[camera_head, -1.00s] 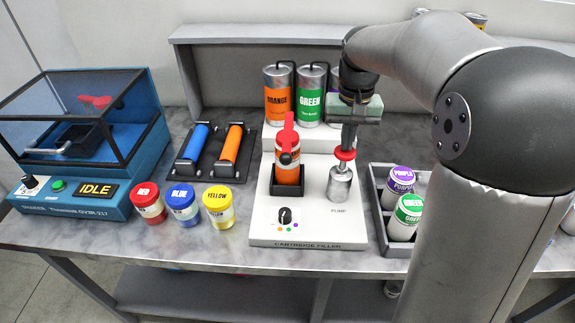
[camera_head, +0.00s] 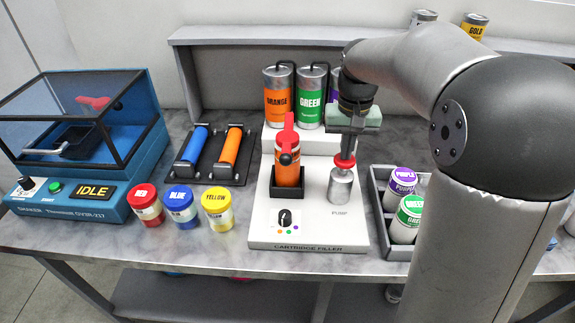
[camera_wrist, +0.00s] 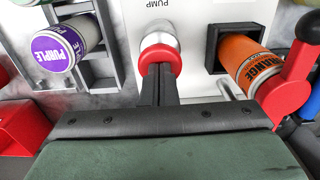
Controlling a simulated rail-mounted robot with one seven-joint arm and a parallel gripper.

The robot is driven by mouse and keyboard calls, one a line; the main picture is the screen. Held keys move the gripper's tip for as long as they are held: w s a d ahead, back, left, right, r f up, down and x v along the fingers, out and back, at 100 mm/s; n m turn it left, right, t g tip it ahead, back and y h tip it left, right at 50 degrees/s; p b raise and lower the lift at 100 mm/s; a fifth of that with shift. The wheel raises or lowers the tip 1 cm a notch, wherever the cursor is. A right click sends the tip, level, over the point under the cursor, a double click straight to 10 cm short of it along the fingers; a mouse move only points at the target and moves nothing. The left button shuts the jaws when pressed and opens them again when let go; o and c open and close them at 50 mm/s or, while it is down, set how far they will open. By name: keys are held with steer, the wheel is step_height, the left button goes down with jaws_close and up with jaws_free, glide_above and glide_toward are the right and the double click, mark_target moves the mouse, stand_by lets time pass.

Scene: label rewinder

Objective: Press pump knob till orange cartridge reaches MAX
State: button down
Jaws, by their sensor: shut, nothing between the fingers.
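My gripper (camera_head: 346,153) is shut and empty, pointing down with its fingertips on top of the red pump knob (camera_head: 344,162). The knob sits low above the silver pump body (camera_head: 340,187), with little stem showing. In the wrist view the closed fingertips (camera_wrist: 161,72) meet the red knob (camera_wrist: 158,57). The orange cartridge (camera_head: 289,173) stands upright in the black holder of the cartridge filler (camera_head: 265,228), left of the pump, under a red lever clamp (camera_head: 289,135). It also shows in the wrist view (camera_wrist: 245,58). Its MAX mark and fill level are not readable.
Orange (camera_head: 277,98) and green (camera_head: 311,100) cans stand behind the filler. A grey tray (camera_head: 378,215) with purple and green jars is close on the right. Red, blue and yellow jars (camera_head: 217,205) stand left of the filler. A blue machine (camera_head: 75,195) reads IDLE.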

steer(key=shift+r+p, duration=1.55)
steer(key=shift+r, duration=0.35)
step_height(320, 180, up, 6)
steer(key=p, duration=0.4)
steer(key=shift+p, duration=0.4)
steer(key=shift+s, duration=0.1)
steer(key=s+f+b, duration=0.1)
steer(key=s+f, duration=0.4)
steer(key=s, duration=0.7)
steer(key=s+f+t+b, duration=0.1)
steer(key=s+f, duration=0.4)
steer(key=s, duration=0.7)
steer(key=shift+f+n, duration=0.2)
steer(key=shift+n, duration=0.2)
steer(key=shift+s, duration=0.1)
